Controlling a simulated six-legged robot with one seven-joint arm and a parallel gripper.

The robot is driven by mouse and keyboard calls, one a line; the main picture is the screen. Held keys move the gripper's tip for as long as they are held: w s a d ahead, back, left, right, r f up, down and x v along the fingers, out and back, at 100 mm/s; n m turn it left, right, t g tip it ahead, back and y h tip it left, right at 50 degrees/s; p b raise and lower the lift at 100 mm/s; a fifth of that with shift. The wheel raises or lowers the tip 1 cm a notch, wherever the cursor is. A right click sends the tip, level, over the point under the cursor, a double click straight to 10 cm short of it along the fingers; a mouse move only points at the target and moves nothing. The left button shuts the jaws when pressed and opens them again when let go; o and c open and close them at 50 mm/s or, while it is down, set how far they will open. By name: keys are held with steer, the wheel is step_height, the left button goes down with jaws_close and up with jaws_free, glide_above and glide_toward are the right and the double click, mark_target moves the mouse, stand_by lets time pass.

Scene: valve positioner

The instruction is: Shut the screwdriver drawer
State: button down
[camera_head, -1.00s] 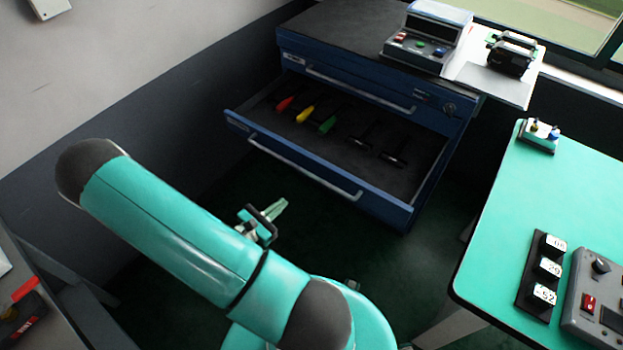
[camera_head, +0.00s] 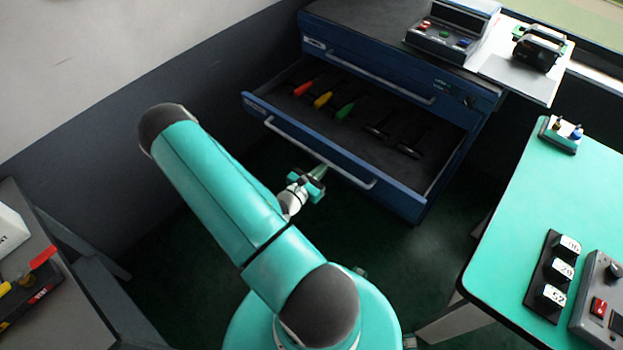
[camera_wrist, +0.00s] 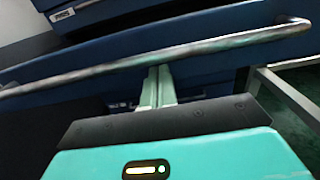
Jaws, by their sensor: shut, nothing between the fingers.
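The screwdriver drawer (camera_head: 402,202) is pulled out of the blue cabinet. Inside lie screwdrivers with red (camera_head: 303,88), yellow (camera_head: 322,99) and green (camera_head: 345,110) handles, and two dark tools (camera_head: 408,150). A silver bar handle (camera_head: 318,154) runs along the drawer front; it also crosses the wrist view (camera_wrist: 220,43). My gripper (camera_head: 319,172) is shut and empty, low in front of the drawer front near the handle. In the wrist view its fingertips (camera_wrist: 159,69) point at the drawer front, just under the bar. I cannot tell whether they touch.
A closed drawer (camera_head: 390,82) sits above the open one. A green table (camera_head: 540,200) is at right, a grey bench (camera_head: 70,320) at lower left. Dark floor lies between.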

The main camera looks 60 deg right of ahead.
steer(key=shift+s+d, duration=0.15)
steer(key=shift+d, duration=0.8)
steer(key=shift+d, duration=0.1)
